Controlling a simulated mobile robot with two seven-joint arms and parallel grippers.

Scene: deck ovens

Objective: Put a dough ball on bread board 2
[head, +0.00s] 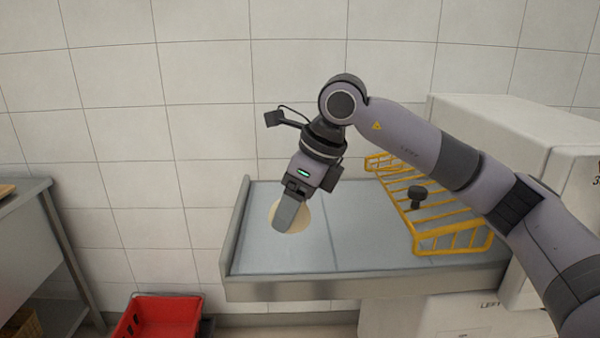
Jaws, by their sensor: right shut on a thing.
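My right gripper (288,216) comes in from the right and points down over the left part of a grey steel work surface (345,255). It is shut on a pale, round piece of dough (302,216), which shows on both sides of the fingers. I cannot tell whether the dough touches the surface, and the fingers hide its middle. No board that I can read as bread board 2 shows. My left gripper is not in view.
A yellow wire rack (447,240) with a dark knob (417,192) stands on the right of the surface. A white cabinet (500,125) is behind it. A red crate (160,316) sits low at left, near a steel table (25,225) with a wooden edge (6,190).

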